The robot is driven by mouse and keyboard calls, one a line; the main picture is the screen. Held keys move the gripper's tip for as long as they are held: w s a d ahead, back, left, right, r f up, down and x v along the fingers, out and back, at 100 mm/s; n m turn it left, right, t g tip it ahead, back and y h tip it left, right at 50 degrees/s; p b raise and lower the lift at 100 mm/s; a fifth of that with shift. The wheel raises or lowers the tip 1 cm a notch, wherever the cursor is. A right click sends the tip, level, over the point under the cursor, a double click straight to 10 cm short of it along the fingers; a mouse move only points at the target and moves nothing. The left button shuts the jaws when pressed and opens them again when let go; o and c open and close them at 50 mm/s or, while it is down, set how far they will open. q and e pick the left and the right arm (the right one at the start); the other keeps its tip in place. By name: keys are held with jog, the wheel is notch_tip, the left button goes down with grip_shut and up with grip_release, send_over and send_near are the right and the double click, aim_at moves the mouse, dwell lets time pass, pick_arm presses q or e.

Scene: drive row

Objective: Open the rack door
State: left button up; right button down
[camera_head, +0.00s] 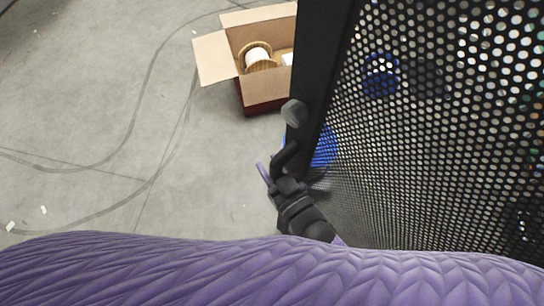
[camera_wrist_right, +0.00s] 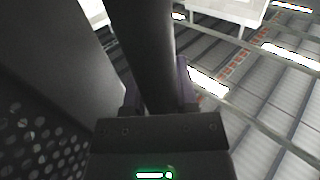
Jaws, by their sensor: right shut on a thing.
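The rack door (camera_head: 425,120) is a black perforated panel filling the right of the head view, with a solid dark frame edge (camera_head: 318,60) on its left. A dark bar handle (camera_head: 288,152) stands off that edge, with a rounded grey knob above it. My right gripper (camera_head: 278,173) is shut on the handle near its lower part. In the right wrist view the handle (camera_wrist_right: 148,50) runs between the two purple fingers, and the perforated panel (camera_wrist_right: 35,140) shows at left. Whether the door stands ajar I cannot tell. My left gripper is not in view.
An open cardboard box (camera_head: 262,88) with a cable spool (camera_head: 257,58) stands on the floor left of the door edge. Blue round shapes (camera_head: 381,75) show through the mesh. The grey concrete floor (camera_head: 100,120) at left is mostly clear, with small scraps.

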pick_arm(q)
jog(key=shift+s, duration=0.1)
pick_arm(e)
jog(key=shift+s+a+f, duration=0.1)
jog(key=shift+s, duration=0.1)
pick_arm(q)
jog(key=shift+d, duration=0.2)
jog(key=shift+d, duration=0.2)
pick_arm(e)
jog(key=shift+c, duration=2)
grip_release()
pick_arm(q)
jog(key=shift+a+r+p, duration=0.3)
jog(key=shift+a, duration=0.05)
pick_arm(e)
jog(key=v, duration=1)
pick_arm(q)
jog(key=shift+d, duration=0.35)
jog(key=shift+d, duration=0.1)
